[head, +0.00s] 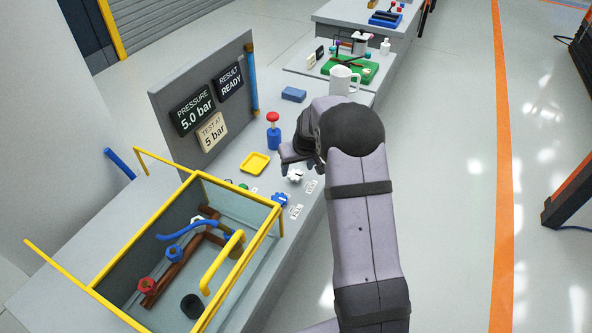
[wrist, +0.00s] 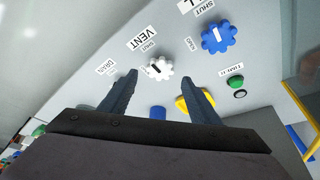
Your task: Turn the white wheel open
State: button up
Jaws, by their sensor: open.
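The white wheel (head: 296,175) is a small lobed knob on the grey bench top, at the right of the yellow-framed tank in the head view. In the wrist view the white wheel (wrist: 159,67) shows a dark mark across its middle and lies beside a label reading VENT. My gripper (head: 296,157) is just behind the wheel in the head view. In the wrist view my gripper (wrist: 157,85) is open, with its two fingers apart and nothing between them; the wheel appears beyond the fingertips, apart from them.
A blue wheel (wrist: 218,38) sits near the white one, with a green button (wrist: 236,81) by it. A yellow tray (head: 255,164), a blue post with red top (head: 273,131) and a white mug (head: 344,80) stand around. The yellow-railed tank (head: 276,225) borders the wheels.

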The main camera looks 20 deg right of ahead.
aim_at(296, 174)
jog(key=shift+p+x, duration=0.45)
jog(key=shift+x, duration=1.6)
jog(key=c, duration=1.1)
